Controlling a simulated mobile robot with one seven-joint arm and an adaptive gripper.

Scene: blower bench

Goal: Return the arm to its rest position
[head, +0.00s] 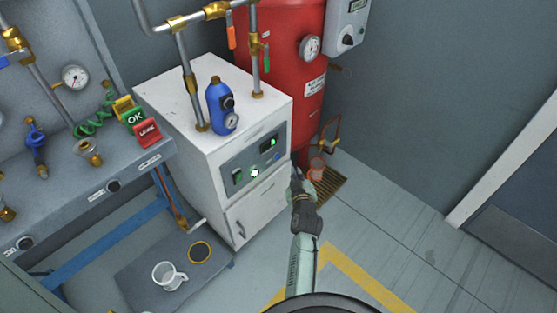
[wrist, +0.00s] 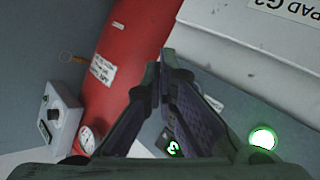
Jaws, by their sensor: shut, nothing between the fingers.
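My gripper (head: 297,172) is in front of the right front edge of the white cabinet in the head view. My arm reaches up to it from the bottom of the picture. In the wrist view my gripper (wrist: 161,66) has its dark fingertips together, with nothing held between them. The white cabinet (head: 246,150) has a front panel with a green display and a lit round button (head: 254,172). The lit button also shows in the wrist view (wrist: 262,138). I cannot tell whether the gripper touches the cabinet.
A red tank (head: 288,60) with a gauge stands behind the cabinet. A blue bottle (head: 220,106) and pipes stand on the cabinet. A workbench (head: 95,200) is at left, with a white mug (head: 169,276) low beside it. The floor at right (head: 400,235) is clear.

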